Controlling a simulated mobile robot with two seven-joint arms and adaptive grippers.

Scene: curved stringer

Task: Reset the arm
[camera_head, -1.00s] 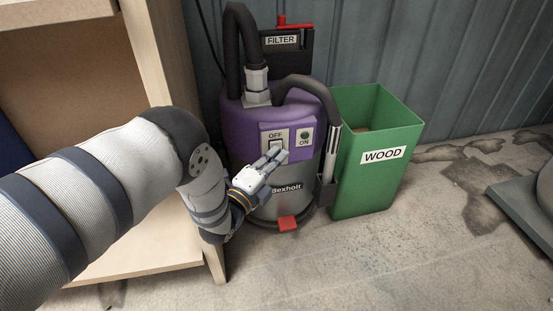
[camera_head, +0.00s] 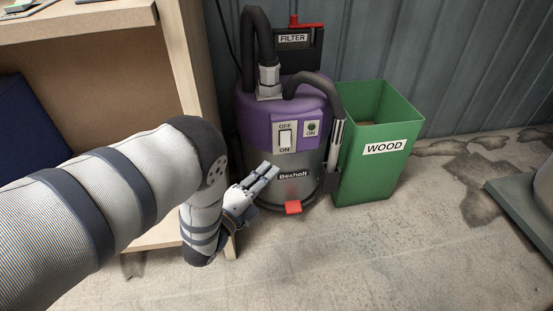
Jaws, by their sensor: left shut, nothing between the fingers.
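My left arm comes in from the left, and its gripper (camera_head: 270,170) is shut and empty. It is in front of the lower left side of the purple and grey vacuum (camera_head: 305,165), below the switch panel. I cannot tell whether it touches the vacuum body. The white rocker switch (camera_head: 285,137) on the panel, between the OFF and ON labels, is uncovered. My right gripper is not in view.
A green bin (camera_head: 365,175) labelled WOOD stands right of the vacuum. A wooden shelf unit (camera_head: 195,60) is close on the left, behind my arm. A grey metal wall (camera_head: 440,60) is at the back. The concrete floor (camera_head: 370,255) in front is clear.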

